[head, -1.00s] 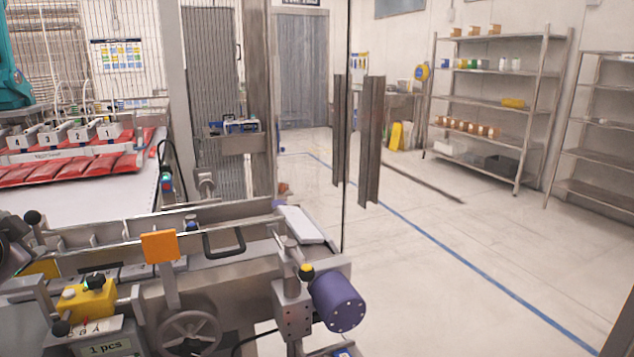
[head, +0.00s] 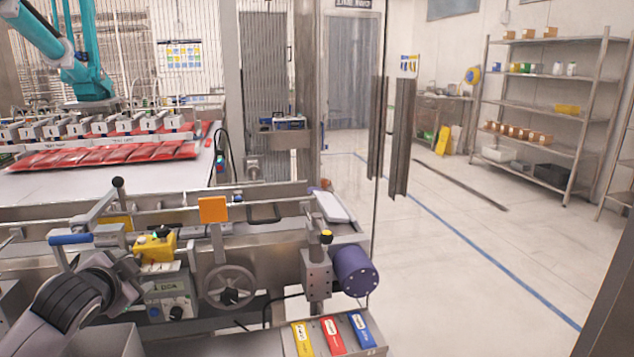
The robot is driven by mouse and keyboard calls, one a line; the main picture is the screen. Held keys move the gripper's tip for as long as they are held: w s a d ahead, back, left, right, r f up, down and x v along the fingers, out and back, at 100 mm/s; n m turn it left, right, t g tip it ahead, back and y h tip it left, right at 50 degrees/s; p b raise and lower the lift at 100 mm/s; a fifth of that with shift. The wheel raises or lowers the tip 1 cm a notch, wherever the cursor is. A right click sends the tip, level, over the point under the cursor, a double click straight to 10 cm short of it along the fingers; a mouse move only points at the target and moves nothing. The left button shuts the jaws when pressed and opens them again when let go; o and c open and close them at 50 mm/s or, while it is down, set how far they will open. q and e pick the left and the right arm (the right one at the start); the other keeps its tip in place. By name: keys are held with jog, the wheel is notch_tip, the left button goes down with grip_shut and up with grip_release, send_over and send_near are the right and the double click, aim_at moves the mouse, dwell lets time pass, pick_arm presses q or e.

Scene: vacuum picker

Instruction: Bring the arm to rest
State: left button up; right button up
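My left arm comes in at the lower left of the head view, grey with a dark ribbed joint. Its gripper (head: 124,268) is at the machine's front, just left of the yellow block with a black knob (head: 155,246) and below a blue-handled lever (head: 70,239). Its fingers cannot be made out against the grey metal, so I cannot tell whether they are open or touching anything. My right gripper is not in view.
A handwheel (head: 230,287), an orange plate (head: 213,209) and a purple motor (head: 356,270) stick out from the machine. Yellow, red and blue labelled items (head: 333,335) lie at its front edge. A teal robot arm (head: 83,70) stands over red packs (head: 110,154). Open floor (head: 470,290) lies right.

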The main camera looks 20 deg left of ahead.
pick_arm(q)
jog(key=s+d+f+g+h, duration=0.1)
jog(key=s+d+f+h, duration=0.25)
jog(key=d+f, duration=0.5)
jog(key=s+d+f+h, duration=0.2)
jog(key=s+d+f, duration=0.3)
jog(key=f, duration=0.7)
jog(key=s+d+f+n+h, duration=0.1)
jog(key=s+d+f, duration=0.3)
jog(key=d, duration=0.3)
jog(key=s+d+f+n+h, duration=0.1)
jog(key=s+d+f+n, duration=0.1)
jog(key=s+d, duration=0.4)
jog(key=shift+s+d+f+p, duration=0.35)
jog(key=shift+f+p, duration=0.1)
jog(key=shift+f, duration=0.45)
